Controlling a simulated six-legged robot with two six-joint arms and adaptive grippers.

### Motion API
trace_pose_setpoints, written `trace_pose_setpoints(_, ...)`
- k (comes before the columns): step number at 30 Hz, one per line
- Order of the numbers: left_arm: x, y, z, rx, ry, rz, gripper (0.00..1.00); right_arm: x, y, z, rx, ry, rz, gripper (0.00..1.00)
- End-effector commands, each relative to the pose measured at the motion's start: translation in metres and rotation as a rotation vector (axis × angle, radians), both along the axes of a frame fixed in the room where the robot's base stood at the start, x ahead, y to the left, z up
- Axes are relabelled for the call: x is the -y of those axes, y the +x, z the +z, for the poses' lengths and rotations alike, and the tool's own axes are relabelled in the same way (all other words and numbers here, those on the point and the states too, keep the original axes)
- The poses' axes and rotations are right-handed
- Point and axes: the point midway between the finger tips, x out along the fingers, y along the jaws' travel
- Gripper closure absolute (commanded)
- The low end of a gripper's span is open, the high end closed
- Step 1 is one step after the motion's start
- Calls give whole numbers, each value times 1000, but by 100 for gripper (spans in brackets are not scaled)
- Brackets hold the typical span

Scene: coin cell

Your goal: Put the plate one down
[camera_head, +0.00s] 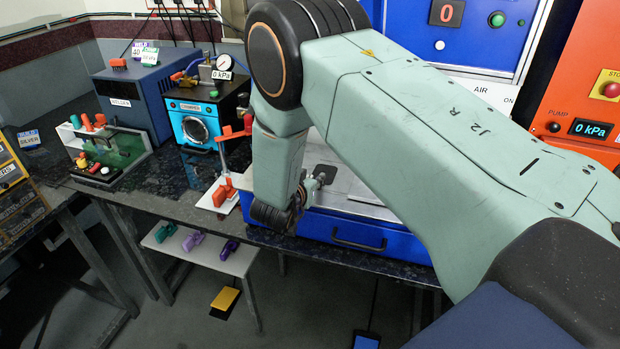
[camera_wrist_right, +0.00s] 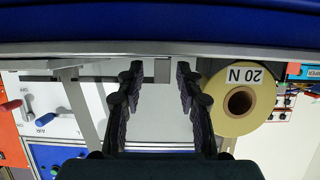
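I cannot pick out for certain which thing is plate one. A small grey square (camera_wrist_right: 162,71) shows between the fingertips, touching neither finger. My left gripper is not in view.
A yellow weight marked 20 N (camera_wrist_right: 238,103) is close beside one finger. The blue unit (camera_head: 345,230) has a front handle.

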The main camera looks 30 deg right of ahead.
Motion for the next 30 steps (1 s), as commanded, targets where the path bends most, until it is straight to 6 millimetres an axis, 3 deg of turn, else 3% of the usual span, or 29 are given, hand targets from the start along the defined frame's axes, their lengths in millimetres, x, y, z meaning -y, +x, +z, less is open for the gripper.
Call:
trace_pose_setpoints(5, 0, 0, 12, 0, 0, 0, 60, -9, -6, 9, -2, -1, 2, 64)
trace_pose_setpoints(24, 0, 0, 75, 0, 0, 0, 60, -70, -59, 44, -2, -1, 3, 64)
trace_pose_setpoints(30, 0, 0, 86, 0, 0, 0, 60, -81, -69, 49, -1, -1, 0, 64)
